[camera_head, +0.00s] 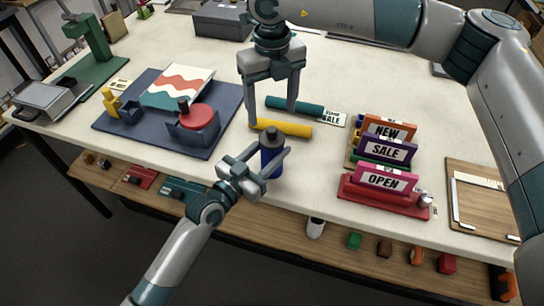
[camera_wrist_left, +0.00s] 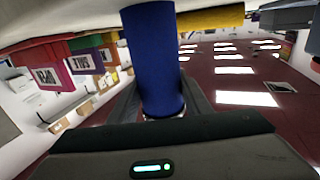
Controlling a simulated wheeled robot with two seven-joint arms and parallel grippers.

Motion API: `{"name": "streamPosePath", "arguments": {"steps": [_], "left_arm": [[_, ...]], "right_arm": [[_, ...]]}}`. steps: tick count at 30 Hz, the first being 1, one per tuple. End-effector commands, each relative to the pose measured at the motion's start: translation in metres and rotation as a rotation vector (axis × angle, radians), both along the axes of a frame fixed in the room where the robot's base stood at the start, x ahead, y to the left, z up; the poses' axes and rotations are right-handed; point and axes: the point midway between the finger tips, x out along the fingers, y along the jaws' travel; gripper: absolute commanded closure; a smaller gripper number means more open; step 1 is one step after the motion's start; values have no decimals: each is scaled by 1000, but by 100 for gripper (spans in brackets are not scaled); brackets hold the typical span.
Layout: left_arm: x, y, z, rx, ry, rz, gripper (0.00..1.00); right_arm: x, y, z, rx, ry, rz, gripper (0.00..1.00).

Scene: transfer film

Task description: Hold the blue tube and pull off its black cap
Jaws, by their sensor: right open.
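The blue tube (camera_head: 271,162) stands upright near the front edge of the table, with a dark cap (camera_head: 271,136) on its top. My left gripper (camera_head: 272,155) is shut on the tube, one finger on each side, below the cap. In the left wrist view, the tube (camera_wrist_left: 152,55) fills the middle between the fingers; I cannot pick out the cap there. My right gripper (camera_head: 271,115) is open and points down above the cap, empty and apart from it. I cannot tell whether the tube's base touches the table.
A yellow roll (camera_head: 283,128) and a green roll (camera_head: 295,105) lie just behind the tube. A blue mat (camera_head: 225,95) with a red round piece lies to the left. Sign blocks on a red base (camera_head: 380,198) stand to the right. A lower shelf (camera_head: 275,223) runs below the table.

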Motion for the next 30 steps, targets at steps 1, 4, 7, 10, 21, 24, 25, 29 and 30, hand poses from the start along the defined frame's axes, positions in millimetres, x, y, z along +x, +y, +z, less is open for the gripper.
{"name": "streamPosePath", "arguments": {"steps": [1,4,7,10,21,24,25,29,30], "left_arm": [[0,0,0,0,0,0,96],[0,0,0,0,0,0,96],[0,0,0,0,0,0,96],[0,0,0,0,0,0,96],[0,0,0,0,0,0,96],[0,0,0,0,0,0,96],[0,0,0,0,0,0,96],[0,0,0,0,0,0,96],[0,0,0,0,0,0,96]], "right_arm": [[0,0,0,0,0,0,38],[-1,1,-1,5,4,1,57],[-6,6,-5,25,19,6,57],[-15,16,-12,74,47,14,57],[-102,105,-38,529,320,29,57],[-128,130,-31,688,414,2,57],[-134,136,-28,735,440,-8,57],[-158,159,-9,936,555,-72,57],[-163,165,-2,997,588,-96,57]]}}
